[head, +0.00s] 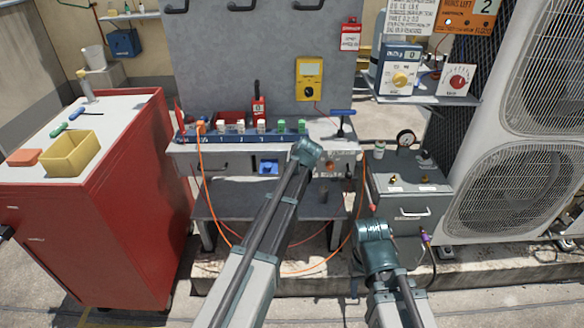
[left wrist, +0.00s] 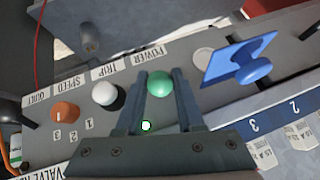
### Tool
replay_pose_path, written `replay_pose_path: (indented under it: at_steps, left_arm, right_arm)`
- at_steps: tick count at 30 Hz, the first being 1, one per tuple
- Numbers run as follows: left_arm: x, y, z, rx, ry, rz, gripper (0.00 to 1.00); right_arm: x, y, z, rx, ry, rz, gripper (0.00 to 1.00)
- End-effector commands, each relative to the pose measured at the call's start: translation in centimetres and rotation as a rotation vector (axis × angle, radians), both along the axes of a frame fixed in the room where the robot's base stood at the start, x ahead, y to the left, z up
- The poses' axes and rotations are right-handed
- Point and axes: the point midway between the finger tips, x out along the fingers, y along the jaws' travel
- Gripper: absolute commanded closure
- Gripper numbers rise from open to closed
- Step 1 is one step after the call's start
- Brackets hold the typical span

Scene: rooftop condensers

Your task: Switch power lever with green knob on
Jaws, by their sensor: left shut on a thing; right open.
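The green knob (left wrist: 159,83) of the power lever shows in the left wrist view, by the POWER label on the grey panel (left wrist: 205,92). My left gripper (left wrist: 159,76) has a finger on each side of the knob and is shut on it. A small green light (left wrist: 146,126) glows near the finger bases. In the head view my left arm reaches the bench front, and its wrist (head: 306,151) hides the green knob. My right gripper (head: 373,212) is open, low in front of the grey cabinet; its fingers are mostly hidden behind its wrist.
Beside the green knob are a white knob (left wrist: 108,95), an orange knob (left wrist: 65,112) and a blue handle (left wrist: 240,62). A blue rack (head: 235,136) with several numbered slots lies on the bench. A red cabinet (head: 80,215) stands left, a condenser (head: 520,140) right. Orange hoses hang below the bench.

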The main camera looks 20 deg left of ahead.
Motion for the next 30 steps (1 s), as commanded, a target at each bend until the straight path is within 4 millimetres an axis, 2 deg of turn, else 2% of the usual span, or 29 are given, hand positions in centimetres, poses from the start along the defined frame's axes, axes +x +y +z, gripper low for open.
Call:
replay_pose_path:
  at_steps: [1,5,14,20,26,30]
  left_arm:
    - [0.2,0.0,0.1,0.002,-0.002,-0.001,0.58]
    - [0.1,0.0,0.1,0.002,-0.003,0.0,0.35]
    - [0.1,0.0,0.1,0.001,-0.002,0.0,0.34]
    - [-0.4,-0.3,0.8,0.001,-0.002,-0.001,0.34]
    - [-1.6,-1.0,2.7,0.002,-0.002,-0.002,0.34]
    - [-2.9,-1.8,4.7,0.001,-0.002,-0.001,0.34]
  right_arm:
    - [0.0,0.0,0.0,0.0,0.0,0.0,0.5]
    - [0.0,0.0,0.0,0.0,0.0,0.0,0.5]
    - [0.0,0.0,0.0,0.0,0.0,0.0,0.5]
    - [0.0,0.0,0.7,0.0,0.0,0.0,0.5]
    - [0.0,0.0,2.7,0.0,0.0,0.0,0.5]
    - [0.0,0.0,4.6,0.0,0.0,0.0,0.5]
